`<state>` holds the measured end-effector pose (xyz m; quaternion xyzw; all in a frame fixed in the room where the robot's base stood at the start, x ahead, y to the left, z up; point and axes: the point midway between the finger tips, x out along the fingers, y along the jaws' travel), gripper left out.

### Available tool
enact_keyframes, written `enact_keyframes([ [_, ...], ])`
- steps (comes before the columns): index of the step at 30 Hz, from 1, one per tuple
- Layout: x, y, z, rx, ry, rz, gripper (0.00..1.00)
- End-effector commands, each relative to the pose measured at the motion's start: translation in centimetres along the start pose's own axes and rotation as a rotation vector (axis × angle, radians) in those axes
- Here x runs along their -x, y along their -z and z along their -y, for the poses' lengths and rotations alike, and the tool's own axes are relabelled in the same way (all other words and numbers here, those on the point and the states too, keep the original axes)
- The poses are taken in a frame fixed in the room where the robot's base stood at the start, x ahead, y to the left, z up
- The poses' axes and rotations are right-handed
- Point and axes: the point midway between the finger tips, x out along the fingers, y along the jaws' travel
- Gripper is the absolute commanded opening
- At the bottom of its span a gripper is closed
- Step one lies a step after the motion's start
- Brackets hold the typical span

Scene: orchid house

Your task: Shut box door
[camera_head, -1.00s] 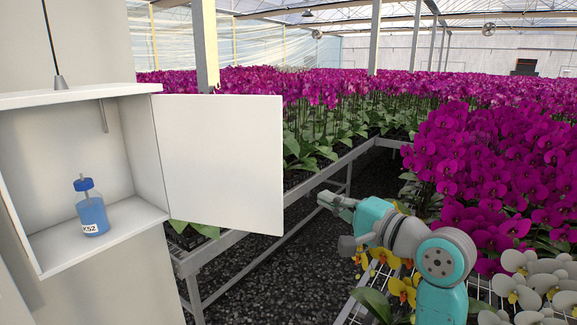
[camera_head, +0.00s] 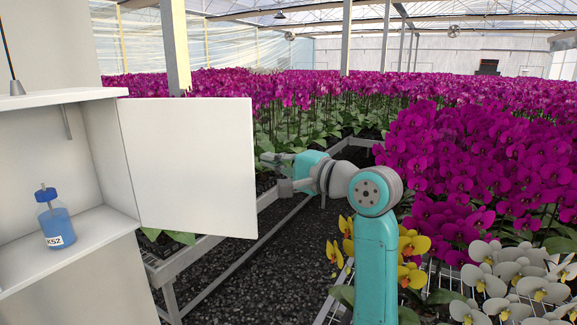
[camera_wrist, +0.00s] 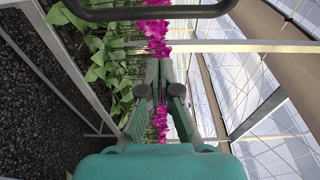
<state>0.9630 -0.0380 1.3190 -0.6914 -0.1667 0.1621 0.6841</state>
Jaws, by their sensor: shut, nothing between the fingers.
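A white wall box (camera_head: 107,212) stands open at the left in the head view. Its flat white door (camera_head: 190,165) is swung wide out to the right, hinged at the box's right side wall. A blue-capped bottle with blue liquid (camera_head: 55,222) stands upright on the box floor. My gripper (camera_head: 264,158) is just right of the door's free edge in the picture, with no visible overlap; I cannot tell whether they touch. In the wrist view my gripper (camera_wrist: 166,68) has its fingers together and empty. I cannot make out the door there.
Benches of purple orchids (camera_head: 460,160) fill the middle and right. White orchids (camera_head: 510,275) and yellow orchids (camera_head: 412,255) stand at the lower right, close to my arm. A metal bench rail (camera_head: 190,258) runs below the door. Dark gravel (camera_head: 250,285) lies open between the benches.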

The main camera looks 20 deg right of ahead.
Motion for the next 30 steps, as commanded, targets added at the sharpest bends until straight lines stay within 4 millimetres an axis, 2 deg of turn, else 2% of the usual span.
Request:
enact_keyframes([
  [2, -1.2, -0.1, 0.0, -0.001, -0.001, 0.003, 0.0],
  [9, -0.2, -2.7, -0.1, 0.001, 0.0, 0.002, 0.0],
  [13, 0.1, -3.5, -0.1, 0.0, 0.0, 0.0, 0.0],
  [30, 0.3, -3.8, 0.0, 0.001, 0.0, -0.012, 0.0],
])
